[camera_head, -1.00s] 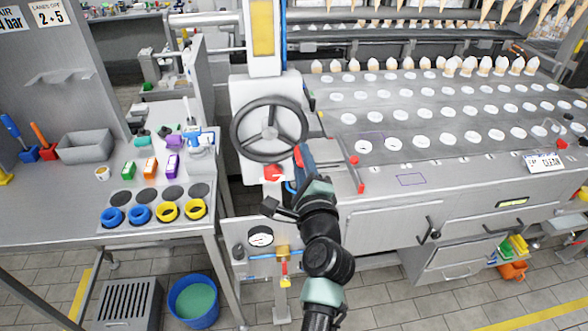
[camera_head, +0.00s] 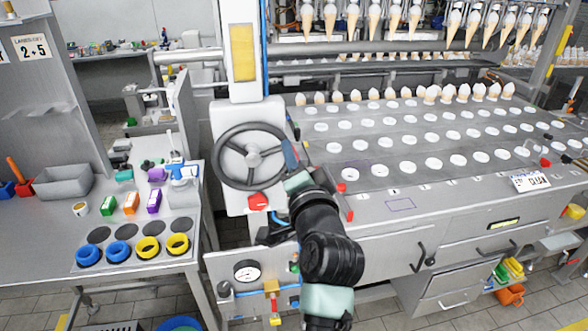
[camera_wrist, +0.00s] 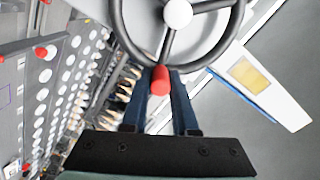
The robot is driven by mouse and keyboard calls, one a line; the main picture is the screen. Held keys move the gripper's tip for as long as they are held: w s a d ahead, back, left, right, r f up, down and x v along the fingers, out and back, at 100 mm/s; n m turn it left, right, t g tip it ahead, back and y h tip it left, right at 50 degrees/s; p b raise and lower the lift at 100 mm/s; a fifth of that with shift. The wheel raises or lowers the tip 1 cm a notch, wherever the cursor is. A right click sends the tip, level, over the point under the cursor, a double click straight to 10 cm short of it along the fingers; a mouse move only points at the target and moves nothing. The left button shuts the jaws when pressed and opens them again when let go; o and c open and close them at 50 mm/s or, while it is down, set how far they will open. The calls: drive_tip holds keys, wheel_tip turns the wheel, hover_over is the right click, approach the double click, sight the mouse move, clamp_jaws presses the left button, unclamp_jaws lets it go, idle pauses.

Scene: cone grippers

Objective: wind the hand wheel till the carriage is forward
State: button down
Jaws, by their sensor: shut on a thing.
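The dark hand wheel (camera_head: 217,160) is on a pale panel at the left end of the machine. My gripper (camera_head: 290,153) is at the right side of its rim. In the wrist view the wheel (camera_wrist: 178,13) fills the top, and the blue fingers of my gripper (camera_wrist: 160,75) are shut on the wheel's red handle (camera_wrist: 162,80). In the head view the handle is hidden by the fingers. A row of cones (camera_head: 400,20) hangs over the back of the machine; I cannot tell how far forward the carriage is.
A red button (camera_head: 258,201) sits just below the wheel. A red-ended lever (camera_head: 342,188) stands right of my gripper. The perforated machine top (camera_head: 390,160) extends right. A bench with blue and yellow rings (camera_head: 148,246) is at left.

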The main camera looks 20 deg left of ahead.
sight(277, 129)
drive_tip(key=r+n, duration=0.2)
drive_tip(key=n, duration=0.1)
drive_tip(key=shift+s+a+r+b, duration=0.2)
drive_tip(key=shift+a+r+b, duration=0.05)
drive_tip(key=shift+a+b, duration=0.1)
drive_tip(key=n, duration=0.1)
drive_tip(key=a+r+n, duration=0.1)
drive_tip(key=shift+s+r+n+b, duration=0.1)
drive_tip(key=shift+s+n+b, duration=0.25)
drive_tip(key=shift+n, duration=0.05)
drive_tip(key=shift+s+a+r+n+b, duration=0.35)
drive_tip(key=shift+a+n, duration=0.2)
drive_tip(key=shift+n, duration=0.55)
drive_tip(key=shift+s+a+r+n+b, duration=0.25)
drive_tip(key=shift+s+a+n, duration=0.2)
drive_tip(key=shift+n, duration=0.65)
drive_tip(key=shift+a, duration=0.1)
drive_tip(key=c, duration=0.7)
unclamp_jaws()
drive_tip(key=shift+a, duration=0.1)
drive_tip(key=shift+f, duration=0.1)
